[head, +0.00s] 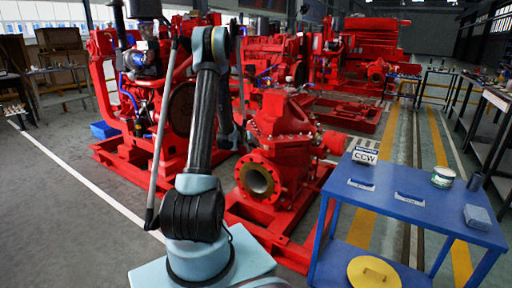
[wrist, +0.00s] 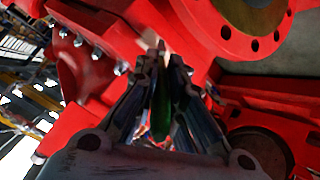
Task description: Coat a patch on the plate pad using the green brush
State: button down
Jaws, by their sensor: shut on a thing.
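My gripper (wrist: 168,68) is shut on the green brush (wrist: 160,108). The green handle sits between the fingers, and a pale tip (wrist: 150,40) shows just beyond them. The brush points toward red painted metal, with a flange of bolt holes (wrist: 253,18) at the upper right of the wrist view. I cannot tell whether the tip touches the metal. In the head view my arm rises in front of the red pump (head: 285,150), and the gripper and brush cannot be made out. I cannot tell which surface is the plate pad, and no coated patch can be made out.
A blue cart (head: 420,215) stands at the right. On it are a CCW box (head: 364,151), a tin (head: 442,177), a dark cylinder (head: 475,182) and a grey block (head: 477,216). A yellow disc (head: 374,272) lies on its lower shelf. Grey floor (head: 60,215) is clear at left.

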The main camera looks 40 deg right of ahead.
jog(key=w+a, duration=0.2)
jog(key=w, duration=0.4)
jog(key=shift+w+a, duration=0.25)
jog(key=shift+a, duration=0.1)
dwell(0.5)
jog(key=s+a, duration=0.2)
jog(key=a, duration=0.3)
jog(key=shift+s+a, duration=0.2)
jog(key=shift+a, duration=0.1)
dwell(0.3)
jog(key=a, duration=0.1)
jog(key=s+a, duration=0.1)
jog(key=shift+a, duration=0.4)
dwell(0.8)
